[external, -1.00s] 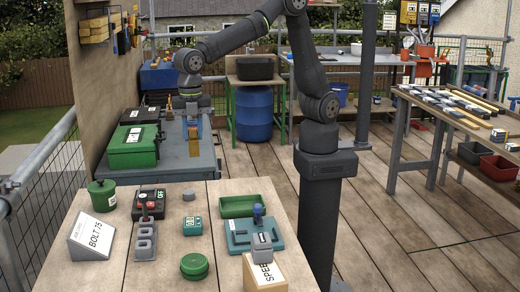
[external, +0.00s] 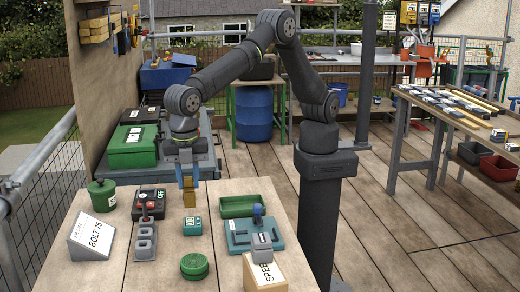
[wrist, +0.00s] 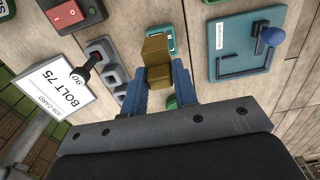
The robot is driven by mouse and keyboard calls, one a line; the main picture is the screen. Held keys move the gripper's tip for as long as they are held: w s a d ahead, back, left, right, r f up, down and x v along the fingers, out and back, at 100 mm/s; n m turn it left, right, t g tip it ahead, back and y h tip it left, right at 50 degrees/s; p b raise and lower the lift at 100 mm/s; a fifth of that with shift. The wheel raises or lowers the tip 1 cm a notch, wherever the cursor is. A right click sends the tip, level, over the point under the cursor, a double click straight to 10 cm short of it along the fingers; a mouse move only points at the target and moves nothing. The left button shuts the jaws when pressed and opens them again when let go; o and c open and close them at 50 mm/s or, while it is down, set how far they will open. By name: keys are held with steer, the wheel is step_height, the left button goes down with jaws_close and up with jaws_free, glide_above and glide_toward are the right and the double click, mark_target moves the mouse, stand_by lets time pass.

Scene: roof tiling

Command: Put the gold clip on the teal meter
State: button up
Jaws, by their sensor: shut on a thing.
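My gripper (external: 188,181) is shut on the gold clip (external: 189,198), a small gold block hanging below the blue fingers. It holds the clip above the back part of the near wooden bench. The teal meter (external: 192,227), a small teal box with a pale display, sits on the bench just in front of and below the clip. In the wrist view the gold clip (wrist: 157,50) is between the fingertips, apart from the bench. It partly covers the teal meter (wrist: 171,41), whose edge shows behind it.
On the bench, a red-switch box (external: 149,203) and grey holed block (external: 145,241) stand left of the meter. A green tray (external: 240,207) and teal plate with a blue-knobbed lever (external: 239,238) are right. A round green lid (external: 194,267) is in front.

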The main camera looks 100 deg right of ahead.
mark_target(189, 189)
steer(key=shift+s+a+f, duration=0.1)
steer(key=shift+a+f, duration=0.3)
steer(key=shift+a, duration=0.15)
steer(key=shift+f, duration=1.9)
steer(key=shift+f, duration=0.15)
steer(key=o, duration=1)
step_height(189, 189, up, 12)
steer(key=shift+r, duration=0.15)
